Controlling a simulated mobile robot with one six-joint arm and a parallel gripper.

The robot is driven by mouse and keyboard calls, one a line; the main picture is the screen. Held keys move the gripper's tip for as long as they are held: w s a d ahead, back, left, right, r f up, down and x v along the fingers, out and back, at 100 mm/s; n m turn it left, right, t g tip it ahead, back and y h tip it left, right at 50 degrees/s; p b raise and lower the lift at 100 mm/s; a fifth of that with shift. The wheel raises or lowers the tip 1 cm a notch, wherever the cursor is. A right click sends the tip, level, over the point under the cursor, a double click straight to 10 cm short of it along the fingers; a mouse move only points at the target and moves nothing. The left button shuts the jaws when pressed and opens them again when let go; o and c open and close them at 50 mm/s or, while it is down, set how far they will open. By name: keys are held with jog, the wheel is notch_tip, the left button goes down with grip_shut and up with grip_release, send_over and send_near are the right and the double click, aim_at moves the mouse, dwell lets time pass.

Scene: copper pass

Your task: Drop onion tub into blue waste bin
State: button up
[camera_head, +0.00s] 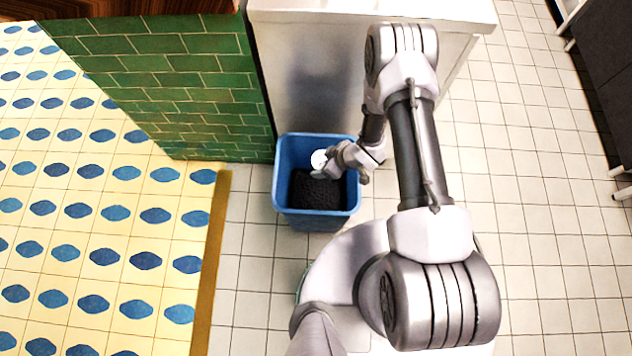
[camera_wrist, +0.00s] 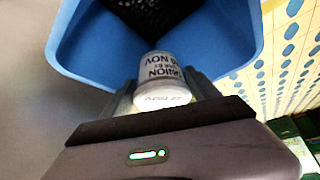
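The onion tub (camera_wrist: 162,77) is a small pale tub with dark lettering that reads "ONION" and "NOV", upside down in the wrist view. In the head view its white end (camera_head: 319,158) shows over the bin opening. My gripper (camera_wrist: 165,92) has a finger on each side of the tub and appears shut on it. In the head view my gripper (camera_head: 328,172) is over the blue waste bin (camera_head: 316,221). The bin stands upright on the floor with dark contents inside. Its blue wall (camera_wrist: 85,45) also shows in the wrist view, beyond the tub.
A green brick wall (camera_head: 190,90) and a white cabinet or counter (camera_head: 310,60) stand right behind the bin. A yellow floor with blue ovals (camera_head: 100,220) lies left, past a brown edge strip (camera_head: 212,260). White tiled floor (camera_head: 545,200) is clear on the right.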

jog(key=o, duration=0.3)
jog(key=shift+o, duration=0.2)
jog(key=p+v, duration=0.7)
jog(key=v, duration=1)
jog(key=shift+r+p, duration=0.15)
jog(key=shift+p, duration=0.2)
jog(key=shift+d, duration=0.1)
